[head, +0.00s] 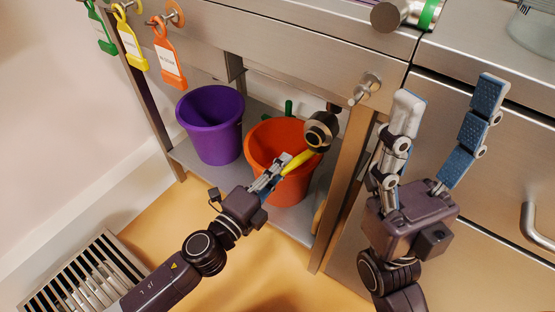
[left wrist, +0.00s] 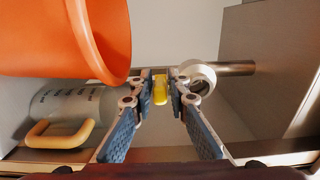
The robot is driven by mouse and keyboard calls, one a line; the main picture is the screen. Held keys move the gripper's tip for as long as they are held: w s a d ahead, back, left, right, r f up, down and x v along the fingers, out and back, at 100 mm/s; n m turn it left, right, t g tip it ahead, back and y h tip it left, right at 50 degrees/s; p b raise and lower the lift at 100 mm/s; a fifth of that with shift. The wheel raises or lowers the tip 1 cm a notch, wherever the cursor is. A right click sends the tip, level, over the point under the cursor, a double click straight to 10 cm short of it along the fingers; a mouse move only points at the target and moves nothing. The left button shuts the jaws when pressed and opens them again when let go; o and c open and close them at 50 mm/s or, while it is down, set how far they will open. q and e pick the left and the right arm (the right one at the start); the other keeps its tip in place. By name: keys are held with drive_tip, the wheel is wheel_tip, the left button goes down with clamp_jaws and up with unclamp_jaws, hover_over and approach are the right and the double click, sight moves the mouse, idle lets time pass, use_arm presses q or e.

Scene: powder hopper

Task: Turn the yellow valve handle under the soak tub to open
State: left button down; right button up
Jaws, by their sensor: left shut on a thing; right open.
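The yellow valve handle (head: 299,160) slants down and to the left from a dark round valve body (head: 321,129) under the steel bench. My left gripper (head: 277,173) is shut on the handle's lower end, in front of the orange bucket. In the left wrist view the yellow handle (left wrist: 160,90) sits between the two fingertips, next to a pale round fitting on a metal pipe (left wrist: 235,69). My right gripper (head: 448,110) is open and empty, raised in front of the cabinet on the right. The soak tub itself cannot be made out.
An orange bucket (head: 258,150) and a purple bucket (head: 210,125) stand on the lower shelf. A bench leg (head: 340,190) is right of the valve. Coloured tags (head: 168,58) hang at upper left.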

use_arm(q)
drive_tip(key=shift+s+d+f, duration=0.1)
drive_tip(key=shift+s+d, duration=0.05)
drive_tip(key=shift+s, duration=0.05)
drive_tip(key=shift+s+d, duration=0.75)
drive_tip(key=shift+s, duration=0.15)
drive_tip(key=c, duration=1.9)
unclamp_jaws()
drive_tip(key=shift+w, duration=0.1)
drive_tip(key=shift+a, duration=0.1)
drive_tip(key=shift+s+a, duration=0.2)
drive_tip(key=shift+a, duration=0.05)
drive_tip(key=b+v, duration=0.2)
drive_tip(key=v, duration=0.6)
drive_tip(key=shift+s+a+b, duration=0.1)
drive_tip(key=shift+b, duration=0.25)
